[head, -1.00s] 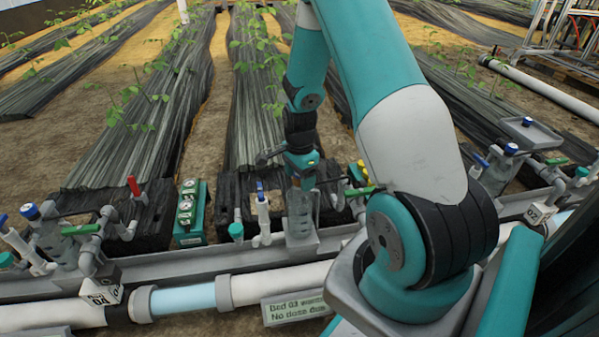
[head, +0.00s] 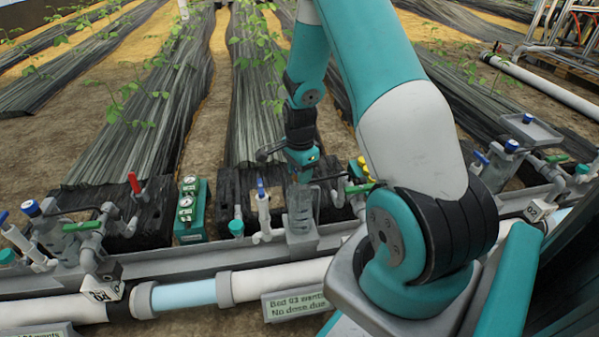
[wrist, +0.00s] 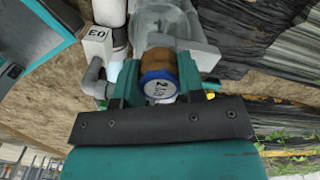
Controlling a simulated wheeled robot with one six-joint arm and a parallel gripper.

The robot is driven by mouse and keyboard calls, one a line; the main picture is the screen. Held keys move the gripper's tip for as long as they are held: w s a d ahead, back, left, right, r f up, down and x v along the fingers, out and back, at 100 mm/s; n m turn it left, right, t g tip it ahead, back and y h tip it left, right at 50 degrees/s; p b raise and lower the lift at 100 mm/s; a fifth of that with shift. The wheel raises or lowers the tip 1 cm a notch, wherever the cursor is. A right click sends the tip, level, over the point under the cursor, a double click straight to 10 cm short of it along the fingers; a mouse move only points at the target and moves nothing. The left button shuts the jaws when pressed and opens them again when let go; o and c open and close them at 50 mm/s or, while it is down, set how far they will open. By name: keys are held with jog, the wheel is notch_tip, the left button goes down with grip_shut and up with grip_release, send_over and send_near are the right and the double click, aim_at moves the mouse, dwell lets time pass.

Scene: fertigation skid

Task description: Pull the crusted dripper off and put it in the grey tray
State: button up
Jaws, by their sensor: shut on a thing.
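In the head view my gripper (head: 303,178) points down at the top of the clear cylinder (head: 300,210) of the middle station, and hides the dripper. In the wrist view the clear cylinder (wrist: 160,22) is right beyond the dripper; I cannot tell whether they are joined. A flat grey tray (head: 540,133) at the far right holds a small blue-topped piece.
A white valve with a blue lever (head: 263,210) stands left of the clear cylinder. A green gauge box (head: 191,212) stands further left. Another station with a blue cap (head: 31,208) is at the far left. The white pipe (head: 270,278) runs along the front.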

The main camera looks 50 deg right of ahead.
jog(key=shift+r+p, duration=1.5)
jog(key=shift+p, duration=0.15)
notch_tip(320, 180, up, 7)
jog(key=p, duration=0.7)
jog(key=shift+f, duration=0.2)
